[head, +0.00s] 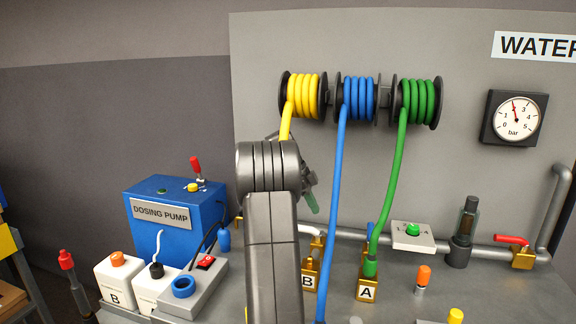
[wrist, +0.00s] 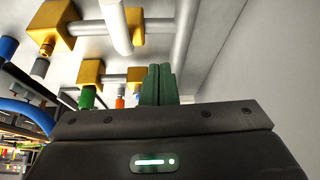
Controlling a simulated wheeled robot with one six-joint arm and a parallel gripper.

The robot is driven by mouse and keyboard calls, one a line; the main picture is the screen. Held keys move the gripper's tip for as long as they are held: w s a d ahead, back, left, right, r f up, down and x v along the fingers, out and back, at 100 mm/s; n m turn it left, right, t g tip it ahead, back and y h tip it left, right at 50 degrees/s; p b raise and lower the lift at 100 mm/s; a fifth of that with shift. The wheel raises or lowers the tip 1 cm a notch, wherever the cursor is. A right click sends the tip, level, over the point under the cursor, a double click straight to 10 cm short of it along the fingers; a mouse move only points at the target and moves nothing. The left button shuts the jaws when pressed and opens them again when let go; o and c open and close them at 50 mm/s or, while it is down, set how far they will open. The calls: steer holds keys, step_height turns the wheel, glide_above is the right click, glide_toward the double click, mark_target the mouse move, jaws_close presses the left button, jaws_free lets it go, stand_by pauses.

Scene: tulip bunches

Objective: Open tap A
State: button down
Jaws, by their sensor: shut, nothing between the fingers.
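Tap A (head: 367,289) is a brass block with a white "A" label, low on the bench right of my arm. A green connector (head: 370,268) with the green hose (head: 393,190) sits at its top. A blue piece (head: 371,231) shows just behind it and looks like a lever; how it is turned I cannot tell. My gripper (head: 312,200) is up and left of tap A, apart from it, mostly behind my arm. In the wrist view its green fingers (wrist: 158,85) are together and empty. A brass block with a green connector (wrist: 87,97) shows left of them.
Tap B (head: 309,281) stands left of tap A, partly hidden by my arm. A grey pipe (head: 345,234) runs behind the taps. A white box with a green knob (head: 413,230) is right of them. A blue hose (head: 338,190) hangs between my arm and tap A.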

steer(key=s+d+f, duration=0.1)
steer(key=d+f, duration=0.1)
steer(key=d, duration=0.5)
steer(key=s+d+f, duration=0.2)
steer(key=d+f, duration=0.1)
steer(key=d, duration=0.4)
steer(key=s+a+n+t+y+p, duration=0.2)
steer(key=s+a+n+t+p, duration=0.1)
steer(key=n, duration=1.1)
steer(key=shift+s+a+r+t+y, duration=0.3)
steer(key=shift+s+a+t, duration=0.6)
steer(key=shift+s+t, duration=0.6)
steer(key=shift+s+a, duration=0.1)
steer(key=shift+s, duration=0.25)
